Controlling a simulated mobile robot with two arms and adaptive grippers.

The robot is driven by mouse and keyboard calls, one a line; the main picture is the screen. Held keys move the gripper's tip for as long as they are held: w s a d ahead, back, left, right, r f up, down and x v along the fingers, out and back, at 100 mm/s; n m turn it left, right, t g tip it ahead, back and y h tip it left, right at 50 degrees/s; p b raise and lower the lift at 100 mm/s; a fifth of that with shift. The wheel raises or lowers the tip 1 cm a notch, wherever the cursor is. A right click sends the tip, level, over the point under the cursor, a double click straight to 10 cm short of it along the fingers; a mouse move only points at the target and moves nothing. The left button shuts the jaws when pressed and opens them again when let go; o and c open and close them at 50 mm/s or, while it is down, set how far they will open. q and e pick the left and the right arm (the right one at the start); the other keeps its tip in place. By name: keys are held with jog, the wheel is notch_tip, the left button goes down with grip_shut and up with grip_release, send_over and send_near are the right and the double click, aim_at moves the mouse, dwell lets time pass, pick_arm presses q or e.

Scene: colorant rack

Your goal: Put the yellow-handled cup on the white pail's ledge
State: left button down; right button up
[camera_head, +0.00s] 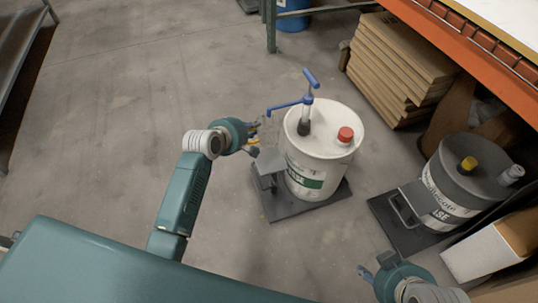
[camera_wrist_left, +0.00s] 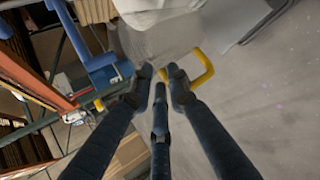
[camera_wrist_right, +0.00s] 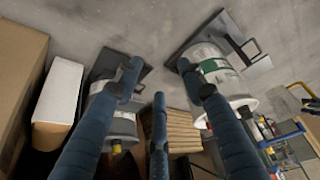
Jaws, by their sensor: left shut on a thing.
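The white pail (camera_head: 325,155) stands on a dark base, with a blue pump and a red cap on top. Its small grey ledge (camera_head: 268,162) sticks out at its lower left. My left gripper (camera_head: 254,137) is just left of the pail, above the ledge. It is shut on the yellow-handled cup, whose yellow handle (camera_wrist_left: 207,66) shows by the fingertips in the left wrist view; the handle also shows in the right wrist view (camera_wrist_right: 302,88). The cup's body is hard to make out. My right gripper (camera_wrist_right: 158,72) is open and empty, at the lower right of the head view.
A grey pail (camera_head: 465,185) with a yellow cap stands on its own dark base at the right. Stacked cardboard (camera_head: 400,65) and an orange shelf beam (camera_head: 470,40) are behind. A white box (camera_head: 490,250) is at the lower right. The floor at left is clear.

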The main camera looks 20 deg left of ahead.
pick_arm(q)
notch_tip(320, 180, down, 10)
jog(key=b, duration=0.4)
pick_arm(e)
jog(key=w+a+r+t+y, duration=0.1)
jog(key=w+a+r+t, duration=0.1)
jog(key=w, duration=0.4)
jog(key=w+a+r+t, duration=0.2)
jog(key=w+r+t, duration=0.3)
jog(key=w, duration=0.1)
jog(key=shift+w+a+r+y, duration=0.25)
jog(key=shift+w+r+y, duration=0.05)
jog(key=shift+w+y, duration=0.1)
